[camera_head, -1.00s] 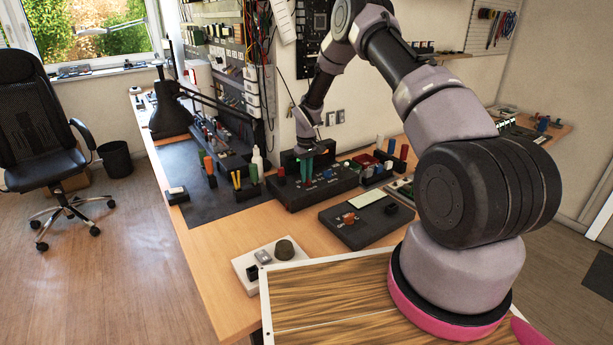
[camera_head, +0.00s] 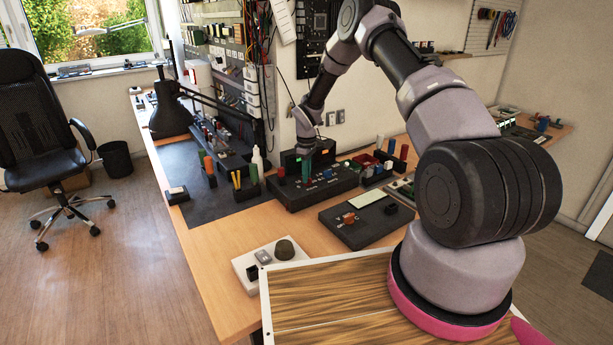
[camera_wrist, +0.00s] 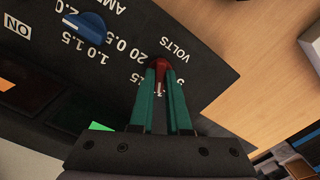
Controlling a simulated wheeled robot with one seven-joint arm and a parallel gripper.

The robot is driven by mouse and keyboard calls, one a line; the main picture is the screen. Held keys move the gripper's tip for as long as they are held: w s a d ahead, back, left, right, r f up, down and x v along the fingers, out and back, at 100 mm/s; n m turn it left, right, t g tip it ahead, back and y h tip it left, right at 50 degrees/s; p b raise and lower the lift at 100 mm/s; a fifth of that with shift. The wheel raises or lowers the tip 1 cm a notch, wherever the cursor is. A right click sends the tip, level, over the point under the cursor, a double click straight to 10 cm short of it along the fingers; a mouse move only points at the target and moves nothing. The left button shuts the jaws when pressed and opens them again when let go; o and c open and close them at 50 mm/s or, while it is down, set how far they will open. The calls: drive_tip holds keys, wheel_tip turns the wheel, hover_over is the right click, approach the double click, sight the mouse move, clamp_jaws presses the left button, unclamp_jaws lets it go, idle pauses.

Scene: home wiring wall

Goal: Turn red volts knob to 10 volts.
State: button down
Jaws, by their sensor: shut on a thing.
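The red volts knob (camera_wrist: 158,65) sits on the black panel of the power supply in the wrist view. My gripper (camera_wrist: 158,76) has two green fingers, which are closed on the knob's sides. Numbers and the word VOLTS are printed around the knob, partly hidden by the fingers; I cannot tell which number the knob points to. The blue amps knob (camera_wrist: 85,28) stands apart at the upper left. In the head view, my gripper (camera_head: 307,174) reaches down to the black power supply (camera_head: 335,183), and its fingers hide most of the red volts knob.
A green-lit display (camera_wrist: 100,127) shows beside the fingers. Another red knob (camera_head: 281,172) stands left of my gripper. Bare wooden table (camera_head: 220,235) lies at front left.

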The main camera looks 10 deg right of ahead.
idle(0.3)
drive_tip(key=c, duration=0.9)
unclamp_jaws()
wheel_tip(320, 180, up, 11)
drive_tip(key=shift+f, duration=0.1)
